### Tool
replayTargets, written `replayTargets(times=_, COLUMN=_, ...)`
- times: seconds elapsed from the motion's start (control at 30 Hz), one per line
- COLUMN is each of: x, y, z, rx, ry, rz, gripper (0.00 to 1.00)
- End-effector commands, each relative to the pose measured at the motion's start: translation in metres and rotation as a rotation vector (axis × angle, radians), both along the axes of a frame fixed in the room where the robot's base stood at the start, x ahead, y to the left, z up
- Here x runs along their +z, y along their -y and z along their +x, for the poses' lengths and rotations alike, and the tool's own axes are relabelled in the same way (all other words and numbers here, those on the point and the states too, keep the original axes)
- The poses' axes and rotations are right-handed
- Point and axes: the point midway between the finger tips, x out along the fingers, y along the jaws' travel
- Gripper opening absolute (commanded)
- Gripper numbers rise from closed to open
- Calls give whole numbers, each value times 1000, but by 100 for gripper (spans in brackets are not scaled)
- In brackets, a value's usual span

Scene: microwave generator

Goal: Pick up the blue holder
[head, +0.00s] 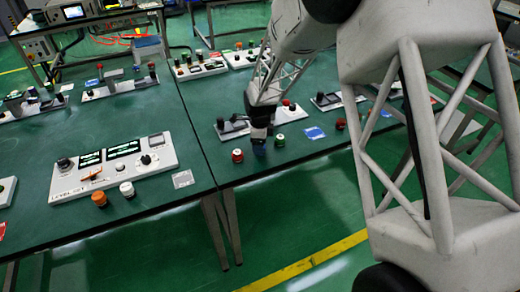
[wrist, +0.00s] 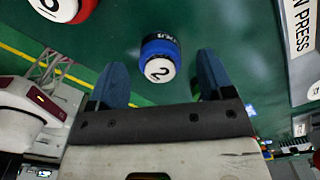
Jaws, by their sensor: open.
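The blue holder (wrist: 160,52) is a short blue cylinder with a white top marked 2. In the wrist view it sits on the green table, between and slightly beyond the tips of my gripper (wrist: 160,66). The two blue fingers are spread wide, with a gap on each side of the holder and nothing gripped. In the head view my gripper (head: 259,135) points down near the table's front edge. There it largely hides the holder, and blue of the fingers and holder is hard to tell apart.
A red-and-white holder (head: 237,155) stands just left of my gripper and a green-and-white one (head: 280,140) just right. A blue card (head: 314,133) lies farther right. Control panels stand behind. A large panel (head: 115,167) is on the left table (head: 150,100).

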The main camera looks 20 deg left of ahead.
Motion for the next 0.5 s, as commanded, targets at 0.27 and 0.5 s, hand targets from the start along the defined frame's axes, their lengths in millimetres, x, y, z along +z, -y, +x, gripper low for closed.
replayTargets(times=0.27, x=-16, y=0, z=0, rx=0, ry=-1, rz=0, gripper=74)
replayTargets(times=0.5, x=-16, y=0, z=0, rx=0, ry=-1, rz=0, gripper=74)
